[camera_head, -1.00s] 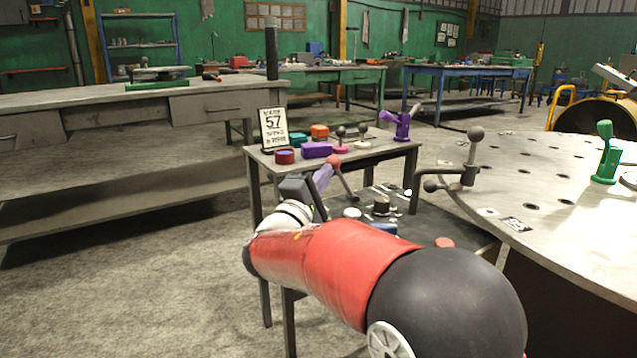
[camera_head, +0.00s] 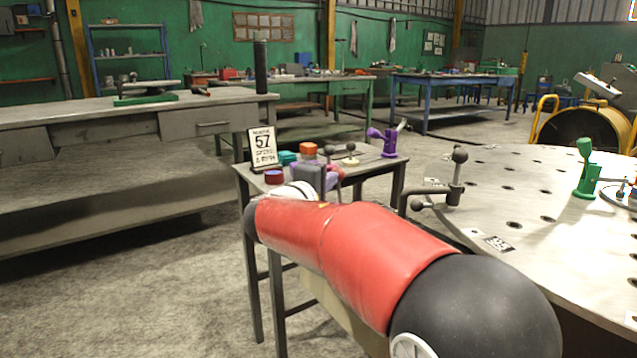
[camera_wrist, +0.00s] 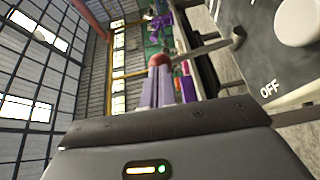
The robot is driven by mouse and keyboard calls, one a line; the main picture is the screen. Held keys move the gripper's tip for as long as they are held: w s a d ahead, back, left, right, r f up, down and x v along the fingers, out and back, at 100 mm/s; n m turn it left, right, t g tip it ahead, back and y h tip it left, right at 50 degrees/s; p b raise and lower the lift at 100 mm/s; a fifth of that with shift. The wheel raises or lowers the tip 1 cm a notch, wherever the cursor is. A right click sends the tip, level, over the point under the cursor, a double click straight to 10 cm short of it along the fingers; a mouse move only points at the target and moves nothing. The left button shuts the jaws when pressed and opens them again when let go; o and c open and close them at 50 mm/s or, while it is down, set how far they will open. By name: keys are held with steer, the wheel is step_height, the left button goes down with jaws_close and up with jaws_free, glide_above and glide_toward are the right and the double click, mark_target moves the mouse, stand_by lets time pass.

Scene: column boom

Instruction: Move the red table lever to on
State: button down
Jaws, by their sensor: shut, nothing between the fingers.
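The red ball knob (camera_wrist: 160,60) of the lever shows in the wrist view at the tips of my gripper (camera_wrist: 157,72), whose pale purple fingers are together. The knob appears at or just beyond the fingertips; I cannot tell whether they touch. A thin grey rod (camera_wrist: 205,46) runs from the knob to a dark end beside a dark panel (camera_wrist: 262,50). The panel carries a white "OFF" label and a round white part. In the head view my gripper (camera_head: 318,178) is over the small table, and its wrist hides most of the lever.
The small grey table (camera_head: 395,163) holds a "57" sign (camera_head: 263,148), an orange-topped block (camera_head: 308,150) and a purple clamp (camera_head: 388,140). A large round metal table (camera_head: 520,215) with a grey-knobbed clamp (camera_head: 456,180) is close on the right. Open floor lies left.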

steer(key=w+d+m+g+y+p, duration=0.1)
steer(key=w+d+g+y+p, duration=0.1)
steer(key=d, duration=0.4)
steer(key=shift+w+d+r+m+g+p, duration=0.5)
steer(key=shift+w+g, duration=0.2)
steer(key=shift+w, duration=0.55)
steer(key=shift+d, duration=0.1)
